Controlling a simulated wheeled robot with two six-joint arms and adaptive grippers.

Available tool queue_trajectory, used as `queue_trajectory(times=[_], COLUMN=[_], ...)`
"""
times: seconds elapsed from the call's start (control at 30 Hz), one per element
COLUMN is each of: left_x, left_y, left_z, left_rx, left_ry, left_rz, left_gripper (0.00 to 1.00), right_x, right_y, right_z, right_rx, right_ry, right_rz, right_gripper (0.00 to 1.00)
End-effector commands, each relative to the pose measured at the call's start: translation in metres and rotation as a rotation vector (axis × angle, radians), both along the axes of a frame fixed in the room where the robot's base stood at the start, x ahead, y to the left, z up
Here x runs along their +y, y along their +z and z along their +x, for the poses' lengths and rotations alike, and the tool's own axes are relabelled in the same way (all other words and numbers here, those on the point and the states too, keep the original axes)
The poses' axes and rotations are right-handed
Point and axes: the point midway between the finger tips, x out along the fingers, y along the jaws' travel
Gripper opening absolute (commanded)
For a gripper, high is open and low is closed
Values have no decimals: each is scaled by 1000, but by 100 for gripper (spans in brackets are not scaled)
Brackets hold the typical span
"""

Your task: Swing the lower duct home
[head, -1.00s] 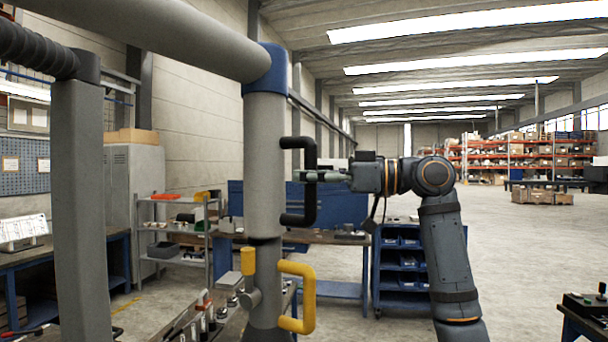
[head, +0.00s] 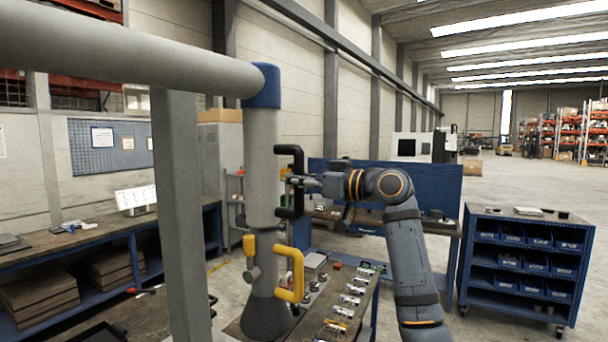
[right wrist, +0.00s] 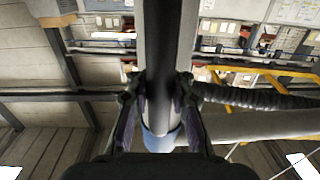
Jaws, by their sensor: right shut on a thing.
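The lower duct (head: 262,180) is a grey upright tube below a blue collar (head: 262,85) at the end of the grey horizontal upper duct (head: 130,55). A black handle (head: 298,203) is on its right side. Below it are a yellow handle (head: 297,272) and a grey flared hood (head: 266,318). My right gripper (head: 297,181) is shut on the upright bar of the black handle. In the right wrist view my fingers (right wrist: 160,112) close on both sides of the dark bar, and the duct is behind it. My left gripper is not in view.
A bench with small parts (head: 345,305) stands beside and behind the hood. A grey post (head: 180,220) stands left of the duct. A blue bin cabinet (head: 525,262) is at the right, and a workbench (head: 80,240) at the left. Open floor shows at the far right.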

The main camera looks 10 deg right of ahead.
Motion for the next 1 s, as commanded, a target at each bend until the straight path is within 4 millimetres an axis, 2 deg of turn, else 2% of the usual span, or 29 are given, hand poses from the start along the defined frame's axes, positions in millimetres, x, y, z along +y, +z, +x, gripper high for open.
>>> queue_trajectory(times=[0.47, 0.5, 0.7, 1.0], left_x=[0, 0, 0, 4], left_y=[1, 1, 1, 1], left_z=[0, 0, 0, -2], left_rx=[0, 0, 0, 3], left_ry=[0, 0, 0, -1], left_rz=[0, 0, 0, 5], left_gripper=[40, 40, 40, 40], right_x=[2, 2, 2, 1], right_y=[-5, -5, -3, -1], right_z=[4, 4, 3, 2], right_rx=[9, 9, 6, 3], right_ry=[-2, -2, -2, -2], right_rz=[-2, -2, -1, 0], right_gripper=[0, 18, 45, 45])
